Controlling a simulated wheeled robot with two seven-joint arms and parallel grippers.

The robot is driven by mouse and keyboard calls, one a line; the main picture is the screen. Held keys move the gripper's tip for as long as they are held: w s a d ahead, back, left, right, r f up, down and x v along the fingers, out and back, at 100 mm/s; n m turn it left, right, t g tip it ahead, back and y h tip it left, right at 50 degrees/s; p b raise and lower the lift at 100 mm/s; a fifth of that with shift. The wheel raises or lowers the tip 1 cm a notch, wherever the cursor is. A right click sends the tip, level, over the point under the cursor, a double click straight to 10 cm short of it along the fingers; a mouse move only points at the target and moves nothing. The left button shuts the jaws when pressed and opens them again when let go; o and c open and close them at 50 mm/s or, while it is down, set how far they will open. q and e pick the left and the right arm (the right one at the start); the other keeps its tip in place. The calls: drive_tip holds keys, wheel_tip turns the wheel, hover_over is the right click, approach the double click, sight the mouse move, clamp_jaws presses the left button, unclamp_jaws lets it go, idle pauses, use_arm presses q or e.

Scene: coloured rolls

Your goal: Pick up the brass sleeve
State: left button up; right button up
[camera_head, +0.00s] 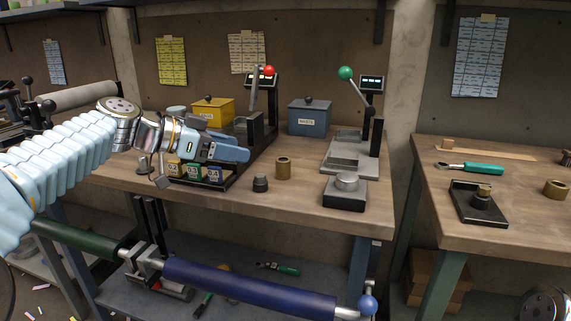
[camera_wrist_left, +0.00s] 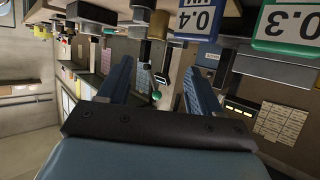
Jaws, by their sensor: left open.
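A brass sleeve (camera_head: 283,167), a short hollow cylinder, stands upright on the middle workbench, right of a small dark plug (camera_head: 260,184). A second brass-coloured ring (camera_head: 556,189) stands on the right bench. My left gripper (camera_head: 241,148) is open and empty, above the labelled bins and left of the middle sleeve, apart from it. In the left wrist view the two blue fingers (camera_wrist_left: 157,84) are spread with nothing between them. A brownish cylinder (camera_wrist_left: 160,24), which looks like the sleeve, shows near the top edge there. My right gripper is not in view.
Labelled bins (camera_head: 190,173) sit under my left gripper. A dark block with a metal knob (camera_head: 345,192) and a lever press (camera_head: 350,152) stand right of the sleeve. Yellow (camera_head: 212,110) and blue (camera_head: 309,117) boxes stand behind.

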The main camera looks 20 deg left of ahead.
sight(284, 159)
use_arm(q)
drive_tip(key=x, duration=0.5)
drive_tip(key=shift+d+p, duration=0.1)
drive_tip(key=shift+p, duration=0.2)
drive_tip(key=x, duration=0.2)
drive_tip(key=p+x, duration=0.1)
drive_tip(key=x, duration=0.1)
drive_tip(key=shift+d+f, duration=0.1)
drive_tip(key=shift+d, duration=0.35)
drive_tip(key=shift+w+d+f+p, duration=0.15)
drive_tip(key=shift+w+d+p, duration=0.05)
drive_tip(key=shift+w+p, duration=0.1)
drive_tip(key=shift+s, duration=0.1)
drive_tip(key=c, duration=1.1)
drive_tip(key=shift+c, duration=0.5)
